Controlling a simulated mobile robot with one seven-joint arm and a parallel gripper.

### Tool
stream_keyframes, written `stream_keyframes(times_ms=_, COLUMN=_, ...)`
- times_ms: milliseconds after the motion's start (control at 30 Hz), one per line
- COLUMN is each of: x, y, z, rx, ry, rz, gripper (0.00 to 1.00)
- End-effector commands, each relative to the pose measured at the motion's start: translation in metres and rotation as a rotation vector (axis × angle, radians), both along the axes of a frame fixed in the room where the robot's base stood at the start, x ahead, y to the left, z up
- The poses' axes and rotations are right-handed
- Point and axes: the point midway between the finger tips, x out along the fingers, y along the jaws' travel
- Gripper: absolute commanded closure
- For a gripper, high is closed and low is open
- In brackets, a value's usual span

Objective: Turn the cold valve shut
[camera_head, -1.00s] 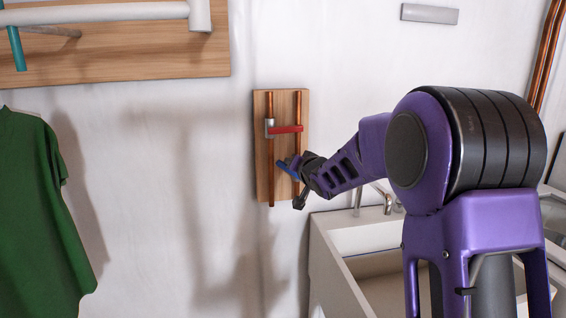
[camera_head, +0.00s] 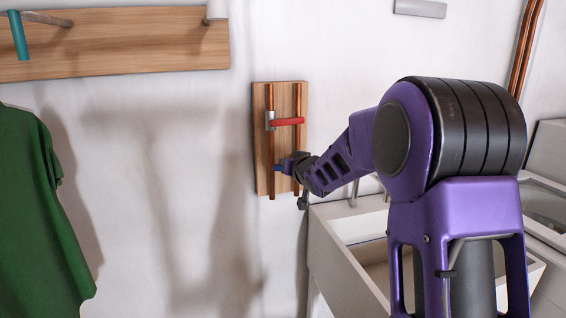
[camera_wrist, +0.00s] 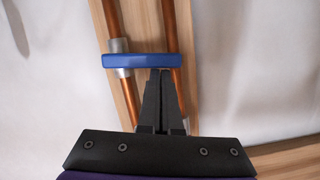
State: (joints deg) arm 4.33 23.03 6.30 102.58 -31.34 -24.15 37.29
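The cold valve's blue lever (camera_head: 279,168) is low on the wooden wall board (camera_head: 262,150), mostly hidden by my gripper in the head view. In the wrist view the blue lever (camera_wrist: 148,61) lies crosswise over two copper pipes, with a grey fitting (camera_wrist: 118,46) behind its left part. My gripper (camera_wrist: 160,74) has its dark fingers together, with nothing seen between them. The fingertips are at the lever's lower edge, right of its middle; they look to be touching it. In the head view my gripper (camera_head: 290,165) is in front of the board's lower part.
A red lever (camera_head: 289,121) lies crosswise on the same pipes above the blue one. A white sink (camera_head: 335,245) stands below right of the board. A green shirt (camera_head: 40,210) hangs at left. A wooden rack (camera_head: 120,45) is on the wall at upper left.

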Motion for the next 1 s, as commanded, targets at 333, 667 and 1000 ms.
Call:
stream_keyframes(times_ms=333, x=-0.001, y=0.0, z=-0.005, rx=0.002, ry=0.002, rz=0.001, gripper=1.0)
stream_keyframes(times_ms=667, x=-0.001, y=0.0, z=-0.005, rx=0.002, ry=0.002, rz=0.002, gripper=1.0)
stream_keyframes(times_ms=1000, x=0.0, y=0.004, z=0.009, rx=0.002, ry=-0.001, rz=0.001, gripper=1.0)
